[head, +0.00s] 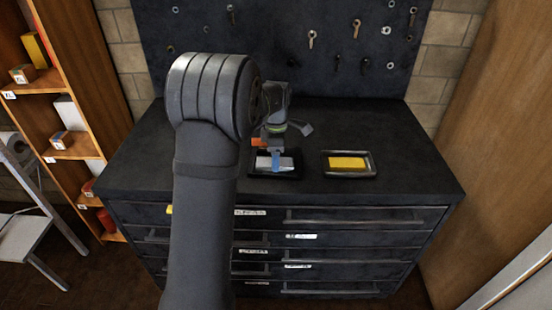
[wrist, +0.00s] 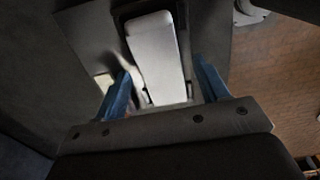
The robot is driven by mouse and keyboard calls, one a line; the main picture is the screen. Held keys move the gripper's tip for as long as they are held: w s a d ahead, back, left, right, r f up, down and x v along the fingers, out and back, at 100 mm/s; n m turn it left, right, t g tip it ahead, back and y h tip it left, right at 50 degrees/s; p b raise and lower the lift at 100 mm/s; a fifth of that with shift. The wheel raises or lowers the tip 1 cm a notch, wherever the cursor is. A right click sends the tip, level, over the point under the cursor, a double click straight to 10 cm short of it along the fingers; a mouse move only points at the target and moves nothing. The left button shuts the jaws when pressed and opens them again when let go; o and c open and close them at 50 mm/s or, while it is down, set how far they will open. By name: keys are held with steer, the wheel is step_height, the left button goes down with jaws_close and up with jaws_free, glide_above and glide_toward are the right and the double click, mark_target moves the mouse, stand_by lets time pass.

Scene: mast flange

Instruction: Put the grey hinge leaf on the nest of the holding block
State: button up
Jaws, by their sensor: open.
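A light grey plate, which looks like the grey hinge leaf (head: 284,163), lies in the dark tray (head: 262,176) on the bench top. It is large in the wrist view (wrist: 158,52), between the two blue fingers. My gripper (head: 275,161) is over this tray, with one blue finger showing in front of the plate. In the wrist view my gripper (wrist: 163,72) is open, with a gap on each side of the plate. Whether the fingertips are level with the plate is unclear. I cannot tell which thing is the holding block or see its nest.
A second tray (head: 347,175) with a yellow block (head: 347,163) stands to the right. A small orange piece (head: 257,142) shows behind the left tray. The dark bench top (head: 410,170) is clear at the right. A tool board (head: 340,50) rises behind.

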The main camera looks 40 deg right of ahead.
step_height(320, 180, up, 11)
stand_by(0.3)
steer(key=shift+f, duration=0.1)
steer(key=shift+f, duration=4.2)
